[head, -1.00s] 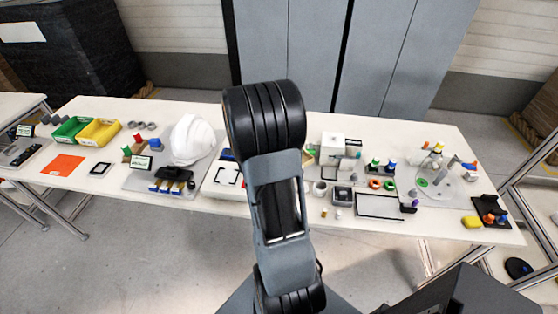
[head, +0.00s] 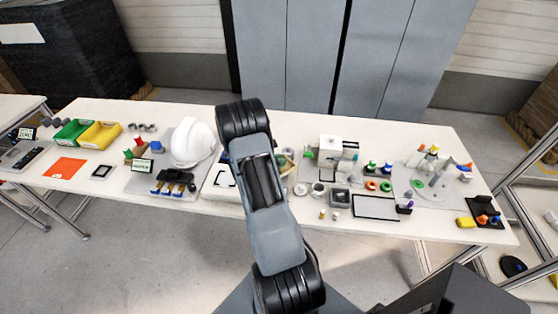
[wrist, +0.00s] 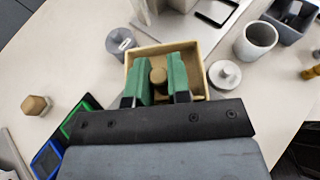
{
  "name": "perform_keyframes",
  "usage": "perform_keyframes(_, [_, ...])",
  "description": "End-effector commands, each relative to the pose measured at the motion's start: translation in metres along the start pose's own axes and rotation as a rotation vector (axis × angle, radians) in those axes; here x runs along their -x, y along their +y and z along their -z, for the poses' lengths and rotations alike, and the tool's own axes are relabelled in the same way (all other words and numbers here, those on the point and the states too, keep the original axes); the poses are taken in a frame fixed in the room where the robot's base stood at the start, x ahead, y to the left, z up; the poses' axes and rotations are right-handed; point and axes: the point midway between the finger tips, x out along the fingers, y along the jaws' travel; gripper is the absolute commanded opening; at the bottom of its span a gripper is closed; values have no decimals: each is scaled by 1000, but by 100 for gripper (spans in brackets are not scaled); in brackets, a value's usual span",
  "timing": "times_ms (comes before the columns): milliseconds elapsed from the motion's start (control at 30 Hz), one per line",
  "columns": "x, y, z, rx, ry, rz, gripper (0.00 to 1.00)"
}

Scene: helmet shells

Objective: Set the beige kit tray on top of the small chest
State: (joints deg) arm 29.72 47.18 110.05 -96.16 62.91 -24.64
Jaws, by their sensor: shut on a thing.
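The beige kit tray (wrist: 203,62) is a shallow open box with a round tan knob (wrist: 158,75) standing inside it. My gripper (wrist: 160,82) has green fingers on either side of this knob and is shut on it, over the tray. I cannot tell whether the tray is lifted or resting. In the head view a corner of the tray (head: 287,163) shows just right of my arm, which hides the gripper. A white box with a small dark knob (head: 331,146) stands right of the tray; I cannot tell whether it is the small chest.
A grey lidded pot (wrist: 120,41), a round white lid (wrist: 224,75) and a pale cup (wrist: 256,41) stand close around the tray. Green and blue frames (wrist: 62,140) lie at lower left. A white helmet (head: 193,143) stands left of my arm. The table is crowded.

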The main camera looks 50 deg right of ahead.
Motion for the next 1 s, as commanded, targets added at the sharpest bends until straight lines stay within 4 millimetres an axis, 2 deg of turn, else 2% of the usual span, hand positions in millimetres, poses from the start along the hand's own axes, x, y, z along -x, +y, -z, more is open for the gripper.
perform_keyframes(500, [-3,0,8,0,-1,0,0])
perform_keyframes(533, [-3,0,6,0,0,0,21])
perform_keyframes(733, [-3,0,6,0,0,0,40])
perform_keyframes(800, [-3,0,6,0,0,0,44])
perform_keyframes(1000, [-2,0,5,0,0,0,44])
